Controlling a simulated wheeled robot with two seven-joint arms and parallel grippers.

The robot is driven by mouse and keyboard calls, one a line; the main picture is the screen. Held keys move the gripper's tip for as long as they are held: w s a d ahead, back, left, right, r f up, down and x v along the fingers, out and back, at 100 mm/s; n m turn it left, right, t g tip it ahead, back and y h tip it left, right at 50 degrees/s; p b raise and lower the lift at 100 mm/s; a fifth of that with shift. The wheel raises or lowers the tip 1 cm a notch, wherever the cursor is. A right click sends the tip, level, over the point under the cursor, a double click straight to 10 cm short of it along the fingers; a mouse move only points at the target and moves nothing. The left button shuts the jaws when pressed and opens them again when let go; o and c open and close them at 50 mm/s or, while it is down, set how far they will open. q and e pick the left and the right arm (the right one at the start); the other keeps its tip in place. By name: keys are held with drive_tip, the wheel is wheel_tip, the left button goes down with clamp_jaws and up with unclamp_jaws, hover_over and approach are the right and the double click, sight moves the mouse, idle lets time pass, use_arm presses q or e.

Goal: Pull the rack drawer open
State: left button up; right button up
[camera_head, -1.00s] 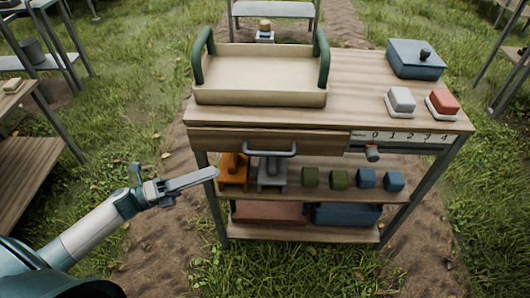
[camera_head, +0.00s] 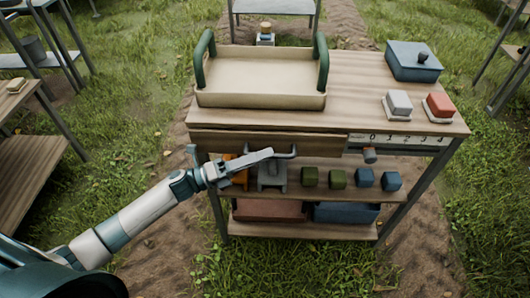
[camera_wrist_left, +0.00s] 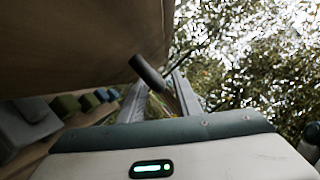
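The rack drawer (camera_head: 315,145) is a wooden front under the left part of the bench top and looks shut. Its grey bar handle (camera_head: 290,154) sticks out of the front. My left gripper (camera_head: 266,155) is at the handle's left part and hides some of it. In the left wrist view, the two fingers (camera_wrist_left: 158,88) are apart, and the dark handle (camera_wrist_left: 148,73) shows at their tips, in the gap between them. I cannot tell if either finger touches it. My right gripper is in neither view.
A cream tray (camera_head: 260,101) with green handles stands on the bench top above the drawer. A blue lidded box (camera_head: 410,66), a white block and a red block are to the right. The shelf below holds an orange tool, a grey tool and several small cubes. Grass lies in front.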

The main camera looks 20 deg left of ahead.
use_arm(q)
drive_tip(key=shift+w+d+r, duration=0.1)
drive_tip(key=shift+w+d, duration=0.2)
drive_tip(key=shift+d, duration=0.1)
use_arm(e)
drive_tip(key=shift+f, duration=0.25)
use_arm(q)
clamp_jaws()
drive_tip(key=shift+s, duration=0.15)
